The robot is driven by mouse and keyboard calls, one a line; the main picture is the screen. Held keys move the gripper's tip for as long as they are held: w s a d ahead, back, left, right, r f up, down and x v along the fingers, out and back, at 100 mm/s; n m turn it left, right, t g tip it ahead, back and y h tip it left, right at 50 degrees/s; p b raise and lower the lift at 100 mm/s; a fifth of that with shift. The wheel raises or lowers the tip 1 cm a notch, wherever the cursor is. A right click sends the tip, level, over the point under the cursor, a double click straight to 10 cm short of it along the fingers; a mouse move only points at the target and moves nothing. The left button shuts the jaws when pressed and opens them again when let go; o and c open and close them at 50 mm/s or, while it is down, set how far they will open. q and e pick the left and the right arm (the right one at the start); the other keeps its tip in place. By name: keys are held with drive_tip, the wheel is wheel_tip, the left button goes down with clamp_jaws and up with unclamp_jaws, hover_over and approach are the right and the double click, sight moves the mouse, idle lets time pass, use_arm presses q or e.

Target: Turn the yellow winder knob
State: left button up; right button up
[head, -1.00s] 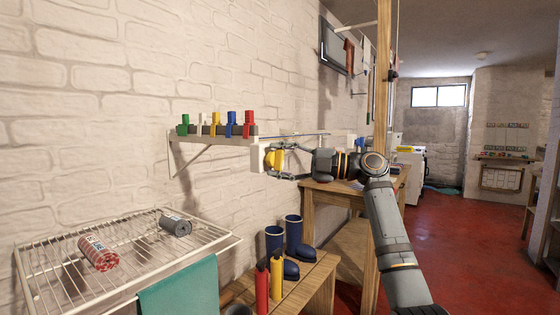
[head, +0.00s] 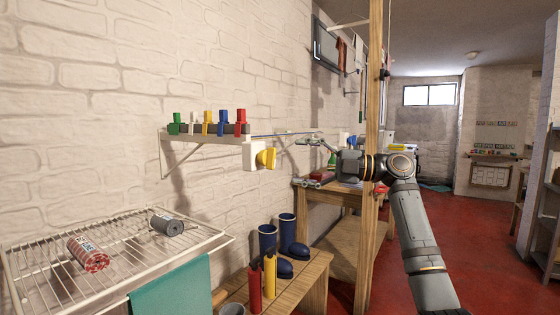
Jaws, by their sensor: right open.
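The yellow winder knob (head: 267,158) sticks out to the right from a white wall box (head: 250,156) below the right end of the small shelf. My right gripper (head: 304,162) is open and empty. It is to the right of the knob and apart from it, with its fingers pointing left toward it. Nothing covers the knob. My left gripper is not in view.
A white shelf (head: 197,140) with several coloured pegs is on the brick wall. A wooden post (head: 372,110) stands beside my right arm. A wooden table (head: 345,192) is behind the gripper. A bench with blue boots (head: 287,235) and a wire rack (head: 120,250) are lower down.

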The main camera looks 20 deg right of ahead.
drive_tip(key=v, duration=0.4)
drive_tip(key=shift+s+d, duration=0.1)
